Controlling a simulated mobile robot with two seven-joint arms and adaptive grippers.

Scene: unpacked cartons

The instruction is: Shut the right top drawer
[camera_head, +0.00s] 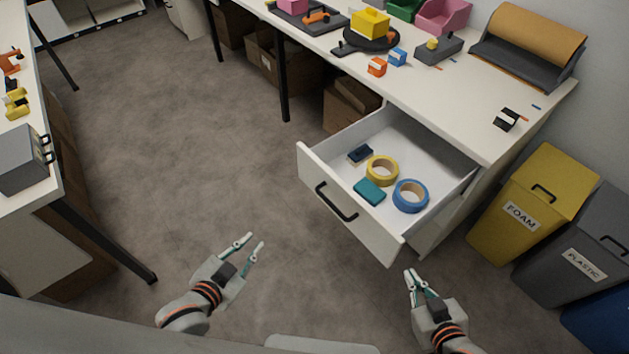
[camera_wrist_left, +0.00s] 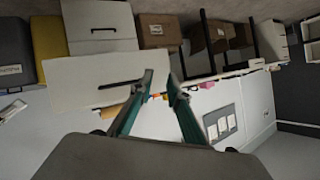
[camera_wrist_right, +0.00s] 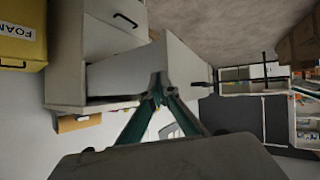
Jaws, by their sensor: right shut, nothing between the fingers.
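The right top drawer (camera_head: 345,207) is pulled far out of the white workbench, with a black bar handle (camera_head: 336,202) on its front. It holds a yellow tape roll (camera_head: 382,170), a blue tape roll (camera_head: 410,196), a teal box (camera_head: 369,191) and a small dark item (camera_head: 360,153). My left gripper (camera_head: 256,241) is open and empty, left of and below the drawer front. My right gripper (camera_head: 421,278) is shut and empty, just below the drawer front's right corner. The drawer also shows in the left wrist view (camera_wrist_left: 85,82) and the right wrist view (camera_wrist_right: 185,68).
The workbench top (camera_head: 455,105) carries bins, a turntable and a brown paper roll (camera_head: 530,40). A yellow FOAM bin (camera_head: 530,205) and a grey PLASTIC bin (camera_head: 585,250) stand right of the drawer. Another bench (camera_head: 30,195) stands left. The floor between is clear.

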